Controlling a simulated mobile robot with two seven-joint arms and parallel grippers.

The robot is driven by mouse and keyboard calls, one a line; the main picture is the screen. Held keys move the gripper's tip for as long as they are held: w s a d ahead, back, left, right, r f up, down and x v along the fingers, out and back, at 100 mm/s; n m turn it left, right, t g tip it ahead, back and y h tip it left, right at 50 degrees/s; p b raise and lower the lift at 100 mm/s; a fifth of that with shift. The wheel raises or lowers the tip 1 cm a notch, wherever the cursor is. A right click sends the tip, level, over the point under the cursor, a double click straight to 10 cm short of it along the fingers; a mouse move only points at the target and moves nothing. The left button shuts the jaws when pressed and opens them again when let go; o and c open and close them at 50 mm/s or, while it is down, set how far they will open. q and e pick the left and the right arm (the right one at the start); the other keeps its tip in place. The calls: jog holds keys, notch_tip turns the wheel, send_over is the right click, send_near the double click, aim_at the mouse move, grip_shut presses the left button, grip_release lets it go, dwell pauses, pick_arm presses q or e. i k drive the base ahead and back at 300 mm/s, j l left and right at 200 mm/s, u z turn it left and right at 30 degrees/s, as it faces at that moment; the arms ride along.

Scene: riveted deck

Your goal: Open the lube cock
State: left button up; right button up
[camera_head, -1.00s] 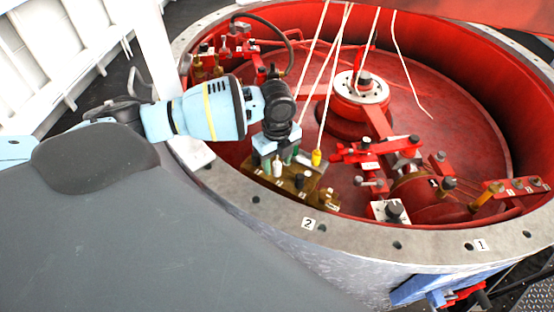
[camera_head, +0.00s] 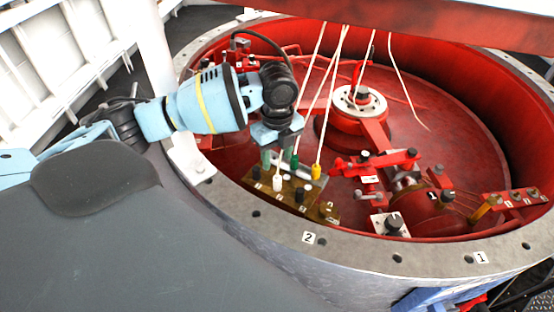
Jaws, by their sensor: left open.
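A brass block (camera_head: 318,212) with several small knobs and plugs, white, black, green and yellow, sits inside the near left wall of the red round housing. My left gripper (camera_head: 279,156) points down just above and behind this block; it is open, and its fingers are partly lost among the cords and plugs. I cannot tell whether it touches any knob. A yellow plug (camera_head: 316,171) and a green plug (camera_head: 294,161) stand close to its right. No part is readably labelled as the lube cock, so I cannot tell which one it is. My right gripper is not in view.
The grey rim (camera_head: 356,252) with bolt holes and number labels runs around the housing. Pale cords (camera_head: 333,80) hang down beside my left gripper. A hub (camera_head: 360,101) and red levers (camera_head: 375,163) stand to the right. A red beam (camera_head: 430,28) crosses above.

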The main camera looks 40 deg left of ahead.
aim_at(324, 210)
jog(key=k+l, duration=0.8)
jog(key=k, duration=0.05)
